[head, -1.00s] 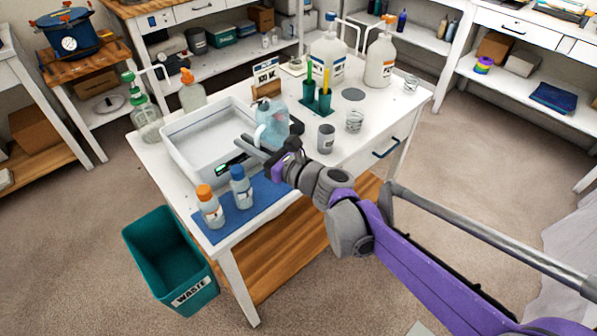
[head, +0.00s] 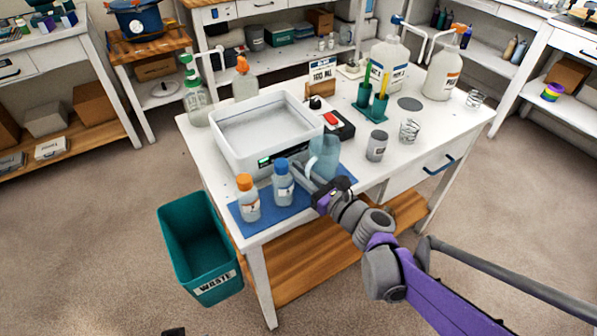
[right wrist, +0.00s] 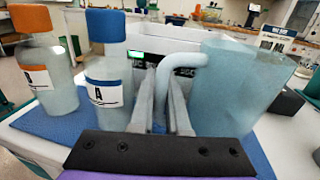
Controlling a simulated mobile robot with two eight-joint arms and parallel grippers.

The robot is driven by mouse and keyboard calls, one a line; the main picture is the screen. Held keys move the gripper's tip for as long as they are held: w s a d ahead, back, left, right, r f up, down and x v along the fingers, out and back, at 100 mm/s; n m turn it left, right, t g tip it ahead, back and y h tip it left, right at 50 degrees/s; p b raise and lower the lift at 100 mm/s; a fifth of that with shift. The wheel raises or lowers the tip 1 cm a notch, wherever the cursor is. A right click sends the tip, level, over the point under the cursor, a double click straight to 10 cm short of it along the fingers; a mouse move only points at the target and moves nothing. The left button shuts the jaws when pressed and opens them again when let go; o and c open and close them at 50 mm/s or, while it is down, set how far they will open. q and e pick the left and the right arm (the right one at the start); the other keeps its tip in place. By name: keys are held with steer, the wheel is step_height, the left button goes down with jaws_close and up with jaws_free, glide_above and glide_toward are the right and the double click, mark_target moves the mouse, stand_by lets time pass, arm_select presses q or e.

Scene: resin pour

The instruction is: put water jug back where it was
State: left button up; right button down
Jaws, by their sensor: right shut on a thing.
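The water jug (head: 325,156) is a translucent pale blue jug with a loop handle. It is roughly upright at the front right corner of the white tray, by the right end of the blue mat (head: 283,214). My right gripper (head: 308,180) is shut on its handle; the right wrist view shows the fingers (right wrist: 163,85) at the handle, with the jug (right wrist: 238,88) to their right. I cannot tell whether its base touches the mat. Of my left gripper, at most a small dark part shows at the bottom edge of the head view.
An orange-capped bottle (head: 247,198) and a blue-capped bottle (head: 283,183) stand on the mat, left of the jug. The white tray (head: 238,147) is behind. A grey cup (head: 376,146), glass beaker (head: 409,130) and black device with a red top (head: 338,124) stand to the right.

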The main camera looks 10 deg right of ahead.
steer(key=c, duration=1.3)
jaws_free()
steer(key=shift+f, duration=0.15)
steer(key=shift+c, duration=0.2)
steer(key=shift+o, duration=0.8)
